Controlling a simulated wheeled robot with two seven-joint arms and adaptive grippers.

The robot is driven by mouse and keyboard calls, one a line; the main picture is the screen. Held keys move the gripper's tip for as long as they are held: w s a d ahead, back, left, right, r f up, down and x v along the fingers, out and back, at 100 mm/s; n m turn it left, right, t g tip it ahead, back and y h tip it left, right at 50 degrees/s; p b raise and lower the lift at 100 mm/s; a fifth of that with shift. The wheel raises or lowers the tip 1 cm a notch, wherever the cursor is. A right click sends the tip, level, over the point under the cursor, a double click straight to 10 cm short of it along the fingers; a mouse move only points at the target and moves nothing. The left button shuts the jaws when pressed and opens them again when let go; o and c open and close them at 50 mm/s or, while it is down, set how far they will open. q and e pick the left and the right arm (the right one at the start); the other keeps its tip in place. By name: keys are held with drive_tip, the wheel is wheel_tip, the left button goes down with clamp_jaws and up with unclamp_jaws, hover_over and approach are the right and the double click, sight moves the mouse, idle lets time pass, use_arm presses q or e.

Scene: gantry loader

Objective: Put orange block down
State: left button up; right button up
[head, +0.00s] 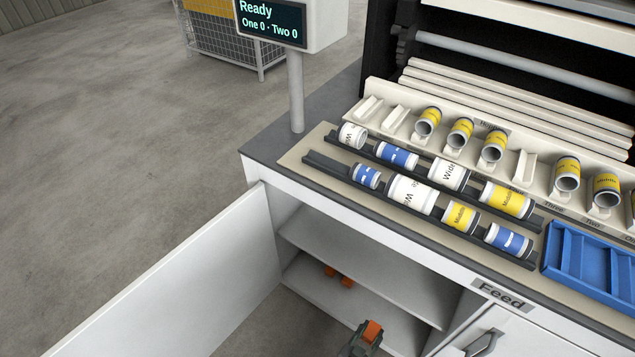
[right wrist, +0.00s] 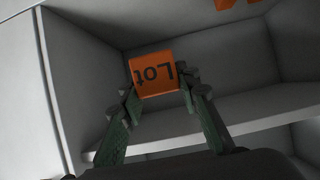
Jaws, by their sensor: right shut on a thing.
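My right gripper (head: 362,345) is low in the head view, in front of the open cabinet. It is shut on an orange block (head: 373,331). In the right wrist view the orange block (right wrist: 153,73) shows a face marked "Lot", upside down, between the two fingers of the right gripper (right wrist: 157,90). The pale cabinet interior is behind it; I cannot tell whether the block touches a shelf. Two small orange pieces (head: 338,276) lie on the lower shelf (head: 385,308) in the head view. My left gripper is not in view.
The cabinet door (head: 165,285) stands open at the left. An upper shelf (head: 345,255) spans the cabinet above the lower one. On the counter are racks of labelled rolls (head: 412,192) and a blue tray (head: 590,262). A display (head: 272,22) reads "Ready".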

drive_tip(key=s+d+r+n+y, duration=0.25)
drive_tip(key=s+r+y, duration=0.2)
drive_tip(key=r, duration=0.55)
drive_tip(key=s+d+r+n+y, duration=0.2)
drive_tip(key=s+r+n+y, duration=0.15)
drive_tip(key=s+r, duration=0.45)
use_arm(q)
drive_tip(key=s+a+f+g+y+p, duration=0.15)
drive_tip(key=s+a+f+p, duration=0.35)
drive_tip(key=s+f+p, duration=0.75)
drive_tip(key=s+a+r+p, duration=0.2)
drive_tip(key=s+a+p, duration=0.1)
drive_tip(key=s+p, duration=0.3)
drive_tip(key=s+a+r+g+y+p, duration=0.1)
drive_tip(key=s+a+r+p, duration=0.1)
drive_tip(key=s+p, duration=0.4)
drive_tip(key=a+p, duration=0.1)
drive_tip(key=p, duration=0.2)
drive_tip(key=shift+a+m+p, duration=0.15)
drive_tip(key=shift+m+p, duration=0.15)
drive_tip(key=shift+p, duration=0.05)
use_arm(e)
wheel_tip(320, 180, up, 41)
drive_tip(key=w+t+h, duration=0.1)
drive_tip(key=t, duration=0.2)
drive_tip(key=shift+w+a+n, duration=0.15)
drive_tip(key=shift+w+n, duration=0.15)
drive_tip(key=shift+n, duration=0.1)
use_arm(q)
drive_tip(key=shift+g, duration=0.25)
